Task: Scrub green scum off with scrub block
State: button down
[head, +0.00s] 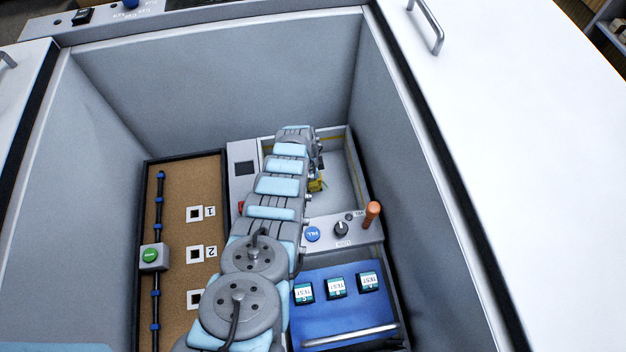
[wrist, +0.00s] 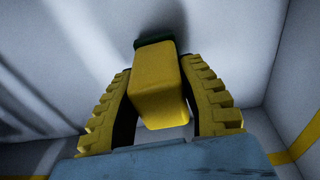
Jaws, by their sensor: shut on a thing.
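My gripper (wrist: 158,68) is shut on the scrub block (wrist: 158,98), with a yellow ribbed finger on each side. The block is yellow with a dark green pad at its far end. The pad is close to a pale grey basin surface; I cannot tell if it touches. In the head view my gripper (head: 317,184) shows only as a small yellow patch beside my arm, over the open basin (head: 344,192). My arm hides part of the basin. I see no green scum on the visible basin surfaces.
A panel with a blue button (head: 312,234), a black knob (head: 341,228) and an orange-handled lever (head: 372,213) borders the basin. A blue tray (head: 330,318) holds three labelled TEST blocks. A cork board (head: 178,240) lies left. High grey walls enclose everything.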

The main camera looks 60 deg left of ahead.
jog(key=shift+s+f, duration=0.15)
jog(key=shift+s, duration=0.25)
jog(key=shift+a, duration=0.1)
jog(key=shift+r+p, duration=2.5)
jog(key=shift+r, duration=0.05)
